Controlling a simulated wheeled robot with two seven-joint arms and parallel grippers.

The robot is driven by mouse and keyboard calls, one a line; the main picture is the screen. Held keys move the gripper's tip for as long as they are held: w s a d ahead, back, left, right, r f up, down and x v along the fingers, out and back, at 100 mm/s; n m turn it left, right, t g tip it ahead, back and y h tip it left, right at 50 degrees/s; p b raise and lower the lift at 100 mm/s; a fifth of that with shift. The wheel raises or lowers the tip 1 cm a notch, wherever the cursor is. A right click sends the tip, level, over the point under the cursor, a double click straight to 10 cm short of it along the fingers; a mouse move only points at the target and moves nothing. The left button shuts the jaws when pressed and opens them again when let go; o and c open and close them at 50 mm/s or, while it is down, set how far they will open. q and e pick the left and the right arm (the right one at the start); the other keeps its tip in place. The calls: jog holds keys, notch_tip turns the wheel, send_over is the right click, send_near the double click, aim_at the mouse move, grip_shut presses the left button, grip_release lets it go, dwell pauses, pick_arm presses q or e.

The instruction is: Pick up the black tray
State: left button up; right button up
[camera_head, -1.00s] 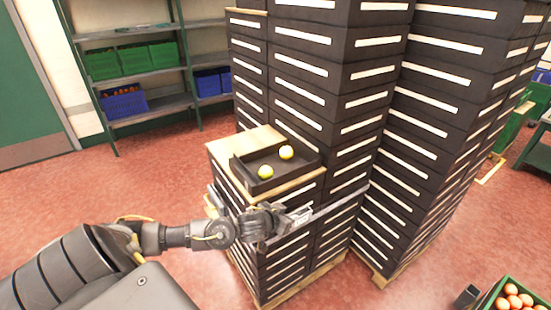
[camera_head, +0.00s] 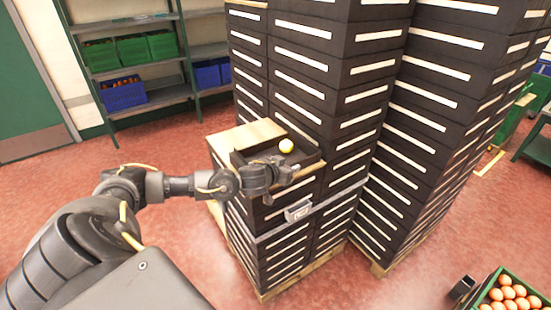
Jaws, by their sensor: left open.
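The black tray (camera_head: 309,157) sits on a light wooden board (camera_head: 226,146) on top of the shorter stack of dark crates. My left gripper (camera_head: 287,174) is open at the tray's near side, and my wrist covers part of the tray's front. I cannot tell whether the fingers touch the tray. My right gripper is not in view.
Tall stacks of dark crates (camera_head: 335,75) stand right behind the tray. A grey strap with a buckle (camera_head: 298,212) crosses the stack below it. Red floor on the left is free.

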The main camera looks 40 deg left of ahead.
pick_arm(q)
jog(key=shift+a+p+x, duration=0.1)
jog(key=shift+p+x, duration=0.4)
jog(key=shift+x, duration=0.65)
jog(key=shift+a+p+x, duration=0.15)
jog(key=shift+p+x, duration=0.3)
jog(key=shift+x, duration=0.65)
jog(key=shift+w+f, duration=0.25)
jog(key=shift+f, duration=0.05)
